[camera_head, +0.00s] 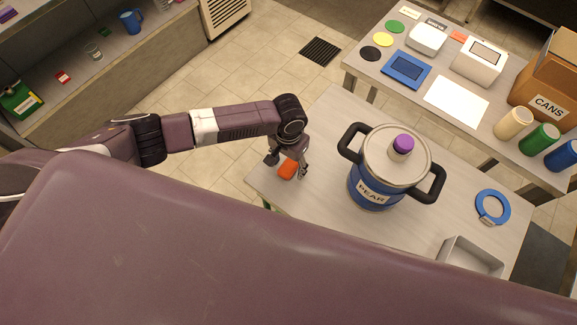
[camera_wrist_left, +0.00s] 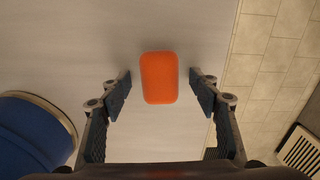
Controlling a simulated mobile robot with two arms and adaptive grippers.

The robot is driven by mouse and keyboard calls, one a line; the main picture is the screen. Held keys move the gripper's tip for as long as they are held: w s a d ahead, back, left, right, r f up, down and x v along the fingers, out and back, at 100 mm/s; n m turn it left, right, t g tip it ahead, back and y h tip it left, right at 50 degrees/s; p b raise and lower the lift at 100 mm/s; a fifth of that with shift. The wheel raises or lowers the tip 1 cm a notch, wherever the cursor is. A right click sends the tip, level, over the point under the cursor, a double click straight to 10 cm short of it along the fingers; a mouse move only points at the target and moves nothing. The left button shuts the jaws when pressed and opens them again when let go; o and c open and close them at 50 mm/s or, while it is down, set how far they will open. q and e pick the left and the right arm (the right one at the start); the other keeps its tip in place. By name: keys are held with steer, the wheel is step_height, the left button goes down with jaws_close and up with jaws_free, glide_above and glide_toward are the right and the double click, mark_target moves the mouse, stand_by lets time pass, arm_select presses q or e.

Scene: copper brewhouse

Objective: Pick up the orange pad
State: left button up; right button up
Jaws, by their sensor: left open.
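The orange pad (camera_head: 288,169) is a small rounded block lying on the light table (camera_head: 325,120) near its left corner. In the left wrist view the orange pad (camera_wrist_left: 159,78) lies flat, between and a little beyond my open fingertips, with a gap on each side. My left gripper (camera_head: 287,168) is open and empty, directly above the pad in the head view; it also shows in the left wrist view (camera_wrist_left: 160,93). My right gripper is in neither view.
A blue pot (camera_head: 372,190) with a lid and black handles stands right of the pad. A blue ring (camera_head: 492,207) and a grey tray (camera_head: 470,256) lie farther right. A second table behind holds cans, a cardboard box (camera_head: 550,80) and boxes. The table's edge is close to the pad.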

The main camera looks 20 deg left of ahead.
mark_target(289, 166)
arm_select(q)
steer(key=c, duration=1.3)
steer(key=shift+r, duration=0.15)
steer(key=shift+r, duration=0.25)
step_height(289, 166, up, 19)
steer(key=shift+r+b, duration=0.15)
steer(key=shift+b, duration=0.7)
steer(key=o, duration=0.4)
steer(key=shift+c, duration=1.2)
